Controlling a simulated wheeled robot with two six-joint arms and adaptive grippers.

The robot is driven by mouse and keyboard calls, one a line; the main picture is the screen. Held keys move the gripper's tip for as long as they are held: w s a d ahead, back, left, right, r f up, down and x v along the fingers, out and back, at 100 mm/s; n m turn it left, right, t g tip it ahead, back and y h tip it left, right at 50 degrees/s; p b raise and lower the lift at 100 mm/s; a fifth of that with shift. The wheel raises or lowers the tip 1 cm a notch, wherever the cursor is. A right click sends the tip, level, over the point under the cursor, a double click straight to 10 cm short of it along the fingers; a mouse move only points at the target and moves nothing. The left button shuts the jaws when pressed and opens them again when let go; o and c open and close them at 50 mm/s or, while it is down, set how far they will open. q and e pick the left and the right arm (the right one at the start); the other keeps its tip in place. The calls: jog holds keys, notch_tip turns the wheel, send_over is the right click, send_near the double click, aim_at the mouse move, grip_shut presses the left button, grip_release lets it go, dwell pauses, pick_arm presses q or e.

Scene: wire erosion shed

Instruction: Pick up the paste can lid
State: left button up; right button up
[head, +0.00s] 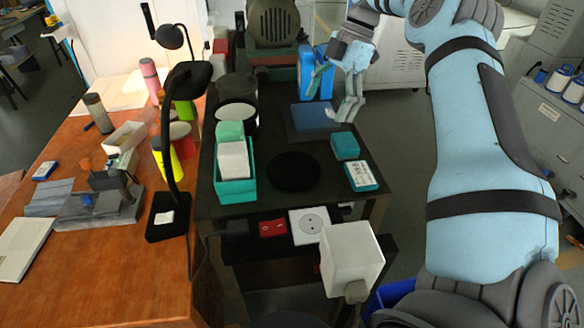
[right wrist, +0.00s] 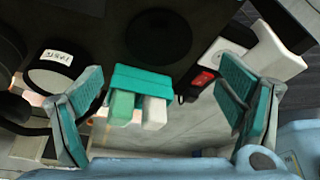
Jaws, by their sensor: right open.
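No part is clearly readable as a separate paste can lid. The likeliest candidate is a pale round face with a dark rim (head: 237,115) at the back left of the dark table. It shows in the right wrist view with a small printed label (right wrist: 50,80); whether it is a loose lid or a closed can top I cannot tell. A flat black disc (head: 294,172) lies mid-table. My right gripper (head: 332,100) is open and empty above the table's back right, to the right of the pale face. Its spread fingers also show in the right wrist view (right wrist: 160,85). My left gripper is out of view.
A teal open box (head: 236,190) with a white block stands left of the disc. A blue pad (head: 315,116), a small teal box (head: 345,146) and a teal labelled box (head: 361,176) lie to the right. A black lamp (head: 172,130) stands on the wooden bench at left.

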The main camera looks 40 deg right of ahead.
aim_at(309, 158)
jog(key=x, duration=0.8)
jog(key=d+b+x, duration=0.1)
jog(key=x, duration=0.4)
jog(key=shift+a+f, duration=0.1)
jog(key=shift+f, duration=0.2)
jog(key=shift+w+f, duration=0.1)
jog(key=shift+f, duration=0.15)
jog(key=shift+r, duration=0.1)
jog(key=c, duration=1.7)
jog(key=shift+s, duration=0.2)
grip_shut()
